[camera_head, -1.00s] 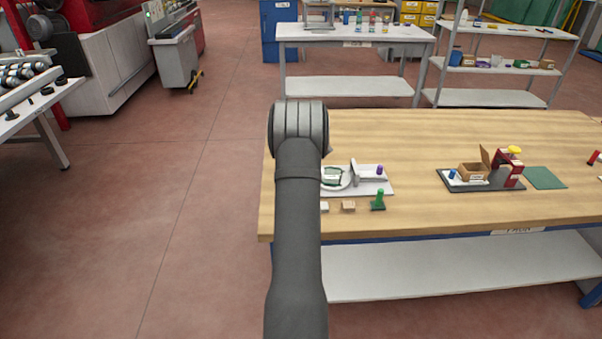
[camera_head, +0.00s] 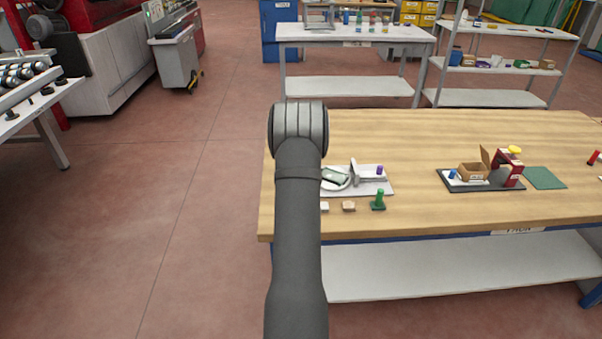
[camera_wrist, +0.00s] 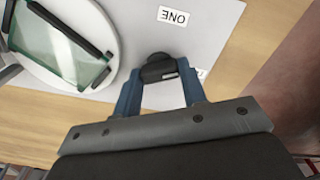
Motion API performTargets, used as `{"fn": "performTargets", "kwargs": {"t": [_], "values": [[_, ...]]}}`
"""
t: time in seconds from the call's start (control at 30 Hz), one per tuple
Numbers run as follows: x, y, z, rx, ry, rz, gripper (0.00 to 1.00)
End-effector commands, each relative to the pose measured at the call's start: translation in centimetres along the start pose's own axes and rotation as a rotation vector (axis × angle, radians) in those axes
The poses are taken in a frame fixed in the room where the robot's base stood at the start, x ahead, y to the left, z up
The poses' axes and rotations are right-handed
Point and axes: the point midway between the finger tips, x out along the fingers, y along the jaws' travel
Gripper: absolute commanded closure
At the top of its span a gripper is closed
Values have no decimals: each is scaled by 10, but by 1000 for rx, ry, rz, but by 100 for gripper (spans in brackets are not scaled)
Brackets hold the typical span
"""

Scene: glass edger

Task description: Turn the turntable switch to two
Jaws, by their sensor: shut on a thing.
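The turntable switch (camera_wrist: 160,68) is a black knob on a light grey base plate (camera_wrist: 215,30) in the wrist view. My gripper (camera_wrist: 158,78) is shut on it, with a blue finger on each side. A pale mark shows on the knob's right part. A label reading ONE (camera_wrist: 172,16) lies beyond the knob. A second label (camera_wrist: 201,72) is mostly hidden by the right finger. The round turntable (camera_wrist: 112,62) with a framed green glass pane (camera_wrist: 55,45) is at the left. In the head view, my arm hides the gripper and switch; the glass pane (camera_head: 335,175) shows.
On the wooden bench (camera_head: 450,130), a purple piece (camera_head: 379,170) sits on the same base. A tan block (camera_head: 348,206) and a green peg (camera_head: 379,200) stand in front. A dark tray (camera_head: 485,186) with a box is to the right. The bench behind is clear.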

Motion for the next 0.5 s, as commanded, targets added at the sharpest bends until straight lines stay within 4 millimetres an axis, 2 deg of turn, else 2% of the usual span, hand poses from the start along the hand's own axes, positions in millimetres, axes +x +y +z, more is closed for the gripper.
{"fn": "performTargets", "kwargs": {"t": [0.2,0.5], "values": [[0,0,0,194,-1,0,85],[0,0,1,397,-1,0,85]]}}
